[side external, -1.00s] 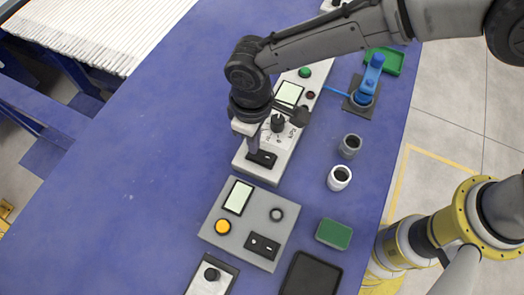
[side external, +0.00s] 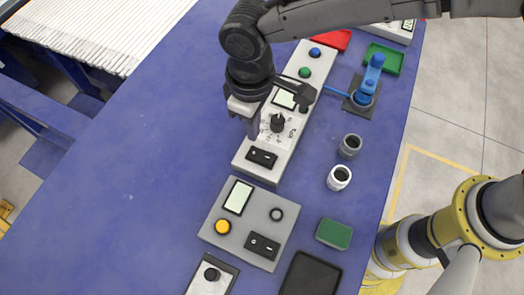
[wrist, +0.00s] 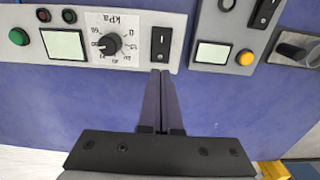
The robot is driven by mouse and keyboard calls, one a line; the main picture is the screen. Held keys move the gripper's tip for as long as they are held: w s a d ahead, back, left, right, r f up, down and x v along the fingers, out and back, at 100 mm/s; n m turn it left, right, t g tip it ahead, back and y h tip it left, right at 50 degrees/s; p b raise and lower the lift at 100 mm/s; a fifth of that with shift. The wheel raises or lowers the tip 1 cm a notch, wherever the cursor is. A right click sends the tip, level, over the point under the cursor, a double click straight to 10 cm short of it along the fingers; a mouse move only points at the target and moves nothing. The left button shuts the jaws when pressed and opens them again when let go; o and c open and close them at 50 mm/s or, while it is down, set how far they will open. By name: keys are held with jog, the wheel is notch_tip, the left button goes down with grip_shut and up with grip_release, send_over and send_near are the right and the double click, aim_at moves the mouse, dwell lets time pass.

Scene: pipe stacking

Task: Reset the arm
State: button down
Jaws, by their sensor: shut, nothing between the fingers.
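My gripper (side external: 253,137) is shut and empty. It hangs above the left edge of a long light control panel (side external: 239,159), left of that panel's black dial knob (side external: 278,125) and above and left of its black rocker switch (side external: 261,158) in the side view. In the wrist view the two dark fingers (wrist: 161,76) lie together, their tips just below the rocker switch (wrist: 161,42) in the picture. The kPa dial (wrist: 109,45) is left of them. The fingers look apart from the panel, though the exact height is hard to tell.
A grey panel (side external: 262,209) with a yellow button stands nearer the camera. The blue table (side external: 130,170) is clear on the left.

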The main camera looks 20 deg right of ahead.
jog(key=w+d+r+m+t+y, duration=0.1)
jog(key=w+d+r+m+t, duration=0.15)
jog(key=w+d+r, duration=0.6)
jog(key=s+d+r+m, duration=0.3)
jog(key=d+r, duration=0.8)
jog(key=d, duration=0.3)
jog(key=s+d+r+m+t, duration=0.3)
jog(key=s+d, duration=0.7)
jog(key=d, duration=0.4)
jog(key=s+d+f+h, duration=0.1)
jog(key=s+d+f, duration=0.3)
jog(key=s+f, duration=0.4)
jog(key=shift+s+f+m, duration=0.15)
jog(key=shift+s+m, duration=0.2)
jog(key=shift+s, duration=0.9)
